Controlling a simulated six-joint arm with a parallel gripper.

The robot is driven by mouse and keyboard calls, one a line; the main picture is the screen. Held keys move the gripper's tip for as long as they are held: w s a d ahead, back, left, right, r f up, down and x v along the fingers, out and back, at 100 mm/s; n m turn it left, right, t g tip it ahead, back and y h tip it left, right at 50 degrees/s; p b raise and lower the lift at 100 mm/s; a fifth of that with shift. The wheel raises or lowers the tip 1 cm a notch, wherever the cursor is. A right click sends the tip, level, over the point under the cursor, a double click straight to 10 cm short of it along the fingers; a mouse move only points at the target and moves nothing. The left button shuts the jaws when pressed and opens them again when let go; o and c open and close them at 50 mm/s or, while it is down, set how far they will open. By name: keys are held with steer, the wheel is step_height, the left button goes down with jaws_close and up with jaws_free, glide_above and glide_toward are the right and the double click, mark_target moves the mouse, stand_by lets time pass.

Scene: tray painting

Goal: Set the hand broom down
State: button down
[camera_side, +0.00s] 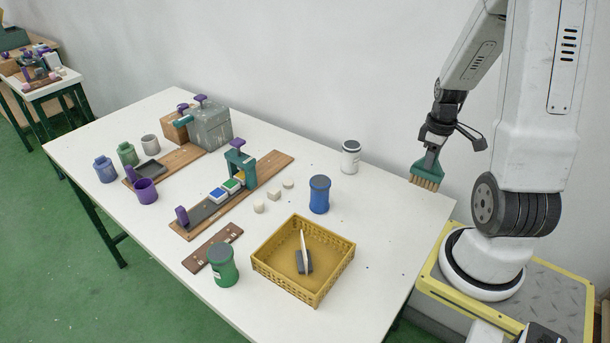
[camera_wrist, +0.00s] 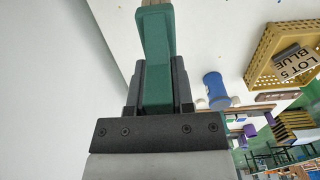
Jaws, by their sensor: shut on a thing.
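A green hand broom (camera_side: 427,166) with tan bristles hangs bristles down at the right end of the white table, close to the tabletop's back right edge. Whether the bristles touch the table I cannot tell. My gripper (camera_side: 439,128) is shut on the hand broom's upper part and points down. In the wrist view the green hand broom (camera_wrist: 157,50) sits between the two dark fingers of my gripper (camera_wrist: 158,85), with its tan bristles cut off at the top edge.
A yellow basket (camera_side: 262,268) with a grey block and a white tag stands at the table's front. A blue jar (camera_side: 319,195) and a white jar (camera_side: 350,157) stand left of the broom. Wooden boards with blocks lie farther left. The white table (camera_side: 385,215) is bare right of the basket.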

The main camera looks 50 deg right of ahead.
steer(key=w+d+f, duration=0.6)
steer(key=w+f, duration=0.1)
steer(key=shift+d+f, duration=0.3)
steer(key=shift+f, duration=0.05)
steer(key=shift+w+d+f, duration=0.15)
steer(key=shift+f, duration=1.65)
steer(key=shift+f, duration=0.15)
steer(key=shift+c, duration=2.4)
jaws_free()
